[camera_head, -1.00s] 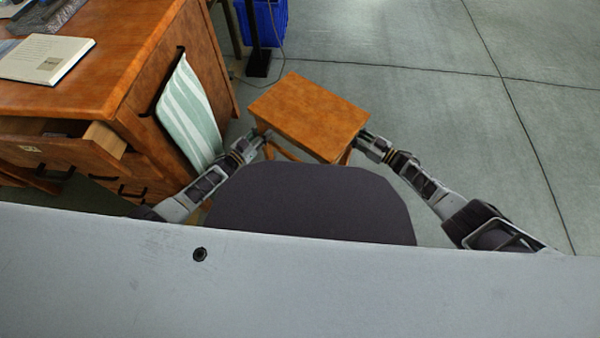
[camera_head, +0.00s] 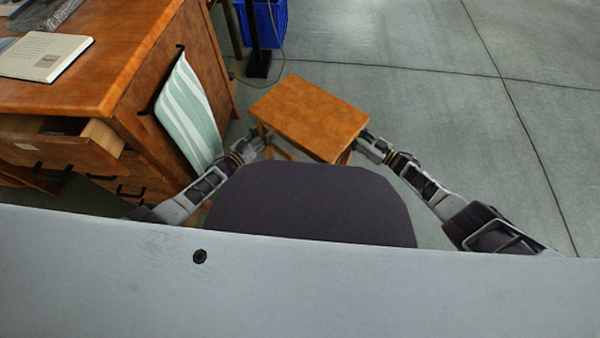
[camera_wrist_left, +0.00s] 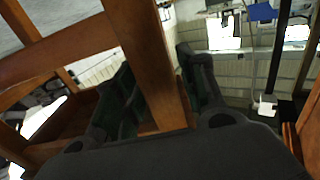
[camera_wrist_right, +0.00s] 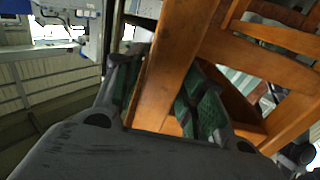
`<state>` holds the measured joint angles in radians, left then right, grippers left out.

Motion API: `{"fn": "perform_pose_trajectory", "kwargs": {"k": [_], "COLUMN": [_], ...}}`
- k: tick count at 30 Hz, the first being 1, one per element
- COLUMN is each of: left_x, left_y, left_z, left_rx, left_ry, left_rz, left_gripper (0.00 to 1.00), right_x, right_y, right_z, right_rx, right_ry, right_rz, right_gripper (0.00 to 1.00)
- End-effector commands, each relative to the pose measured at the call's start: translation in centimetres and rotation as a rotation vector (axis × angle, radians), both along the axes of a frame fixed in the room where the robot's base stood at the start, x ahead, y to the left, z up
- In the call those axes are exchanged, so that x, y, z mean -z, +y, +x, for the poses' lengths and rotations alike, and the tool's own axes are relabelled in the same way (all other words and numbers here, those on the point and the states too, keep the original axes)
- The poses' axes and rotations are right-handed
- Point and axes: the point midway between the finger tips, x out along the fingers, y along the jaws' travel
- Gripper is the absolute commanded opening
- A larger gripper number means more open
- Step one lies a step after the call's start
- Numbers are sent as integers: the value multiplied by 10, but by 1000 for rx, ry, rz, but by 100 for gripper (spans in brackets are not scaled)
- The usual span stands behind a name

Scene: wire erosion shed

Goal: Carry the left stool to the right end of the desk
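The wooden stool (camera_head: 310,115) is in front of me in the head view, its orange-brown seat up and level. It stands just right of the desk (camera_head: 165,45), with a gap of floor between. My left gripper (camera_head: 258,138) is at its left side, its fingers around a stool leg (camera_wrist_left: 153,60) and close against it in the left wrist view. My right gripper (camera_head: 363,138) is at its right side, its fingers likewise around another leg (camera_wrist_right: 165,75). The lower legs are mostly hidden, so I cannot tell whether they touch the floor.
A striped towel (camera_head: 190,110) hangs on the desk's right end. An open drawer (camera_head: 60,150) juts from the desk's front. A blue bin (camera_head: 262,22) and a dark post with a cable stand behind the stool. The floor (camera_head: 450,110) to the right is clear.

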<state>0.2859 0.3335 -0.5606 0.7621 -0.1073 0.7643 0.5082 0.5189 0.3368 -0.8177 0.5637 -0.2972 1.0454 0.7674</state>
Motion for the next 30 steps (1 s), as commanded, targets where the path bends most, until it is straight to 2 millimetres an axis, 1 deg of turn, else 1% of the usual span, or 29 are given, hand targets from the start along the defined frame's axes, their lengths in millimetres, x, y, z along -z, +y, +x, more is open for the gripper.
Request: {"fn": "perform_pose_trajectory", "kwargs": {"k": [8,16,30], "left_x": [0,0,0], "left_y": [-2,-2,-1], "left_z": [0,0,-2], "left_rx": [2,3,3], "left_ry": [-1,-1,-1], "left_rz": [-1,-1,-1], "left_gripper": [51,86,87], "right_x": [0,0,0], "right_y": [1,2,2], "right_z": [0,-1,0], "right_rx": [-2,-3,-3], "right_ry": [-1,-1,-1], "right_rz": [1,1,1], "right_gripper": [51,51,51]}}
